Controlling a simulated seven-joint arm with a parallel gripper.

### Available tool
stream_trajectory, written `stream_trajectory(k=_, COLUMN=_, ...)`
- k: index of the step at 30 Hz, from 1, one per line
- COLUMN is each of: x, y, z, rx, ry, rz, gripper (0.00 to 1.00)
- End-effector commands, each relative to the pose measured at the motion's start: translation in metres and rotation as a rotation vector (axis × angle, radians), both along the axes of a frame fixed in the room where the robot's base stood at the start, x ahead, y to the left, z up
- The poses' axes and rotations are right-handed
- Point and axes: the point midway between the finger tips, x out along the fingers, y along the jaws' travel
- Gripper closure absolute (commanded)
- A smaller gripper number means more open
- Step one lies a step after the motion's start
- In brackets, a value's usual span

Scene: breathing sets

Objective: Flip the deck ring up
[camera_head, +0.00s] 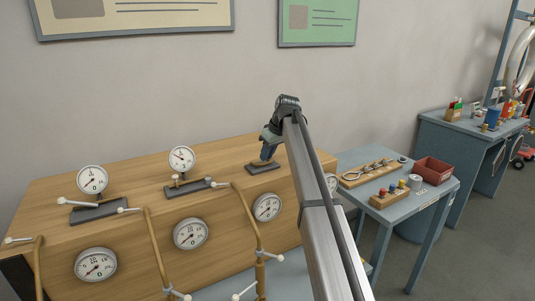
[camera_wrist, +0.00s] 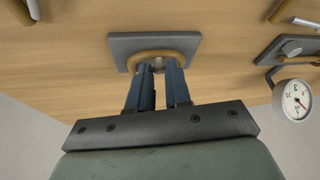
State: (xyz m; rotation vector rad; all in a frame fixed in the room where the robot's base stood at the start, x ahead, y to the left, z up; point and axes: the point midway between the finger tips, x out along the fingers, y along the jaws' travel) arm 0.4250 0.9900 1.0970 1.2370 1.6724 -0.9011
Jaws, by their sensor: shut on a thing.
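The deck ring (camera_wrist: 136,58) is a tan, brass-coloured ring on a grey plate (camera_wrist: 121,43) fixed to the wooden surface. In the wrist view its arc shows around my fingertips; its near side is partly hidden by the fingers, and I cannot tell how far it is tilted. The plate also shows in the head view (camera_head: 262,169), where my gripper hides the ring. My gripper (camera_wrist: 159,67) has its two blue fingers close together, shut on the ring. It also shows in the head view (camera_head: 266,155), pointing down at the plate.
Several dial gauges (camera_head: 182,160) with lever valves stand left of my gripper on the wooden panel. Brown pipes (camera_head: 155,245) run down its front. A blue-grey table (camera_head: 425,205) with a red bin (camera_head: 433,170) stands to the right. My arm crosses the middle.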

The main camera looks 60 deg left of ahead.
Motion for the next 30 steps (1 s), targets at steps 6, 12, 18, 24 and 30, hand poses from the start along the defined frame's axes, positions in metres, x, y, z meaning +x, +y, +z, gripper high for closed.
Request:
stream_trajectory(k=6, x=0.000, y=0.002, z=0.001, rx=-0.012, ry=0.000, rz=0.001, gripper=1.00)
stream_trajectory(k=12, x=0.001, y=0.015, z=0.009, rx=-0.137, ry=0.000, rz=0.002, gripper=1.00)
stream_trajectory(k=18, x=0.001, y=0.025, z=0.015, rx=-0.299, ry=0.000, rz=0.002, gripper=1.00)
stream_trajectory(k=24, x=0.001, y=0.027, z=0.017, rx=-0.382, ry=0.001, rz=0.001, gripper=1.00)
stream_trajectory(k=30, x=0.000, y=0.026, z=0.017, rx=-0.392, ry=0.000, rz=0.000, gripper=1.00)
